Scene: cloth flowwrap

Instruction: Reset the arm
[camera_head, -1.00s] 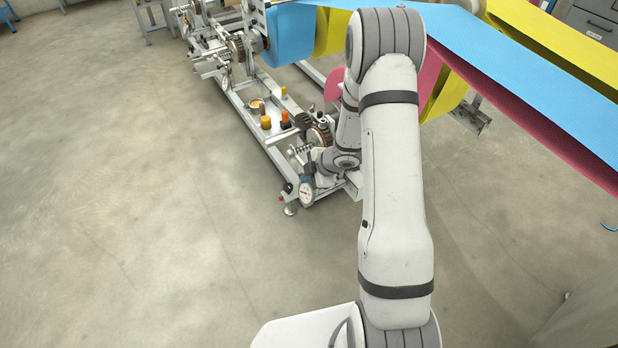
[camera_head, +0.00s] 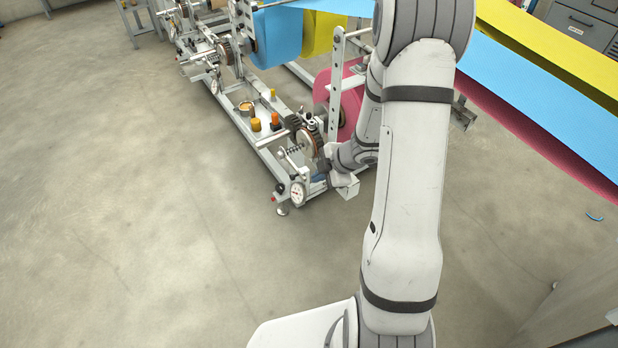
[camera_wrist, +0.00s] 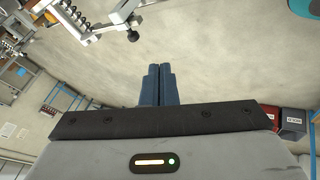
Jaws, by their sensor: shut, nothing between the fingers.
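My gripper (camera_wrist: 159,70) is shut, its two dark blue fingers side by side with nothing between them. In the wrist view bare concrete floor lies beyond the fingertips. In the head view my pale arm rises in front of the roll machine (camera_head: 215,92), and its wrist is near the machine's front end. The fingers cannot be made out clearly there. A dial gauge (camera_head: 298,193) sits at that front end, close to my wrist. Part of the machine is hidden behind the arm.
A blue roll (camera_head: 277,38), a yellow roll (camera_head: 324,32) and a pink roll (camera_head: 349,95) sit on the machine. Wide blue sheeting (camera_head: 545,110) runs to the right. A grey cabinet (camera_head: 580,25) stands behind. The floor (camera_head: 120,200) at left is clear. Red boxes (camera_wrist: 268,118) show in the wrist view.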

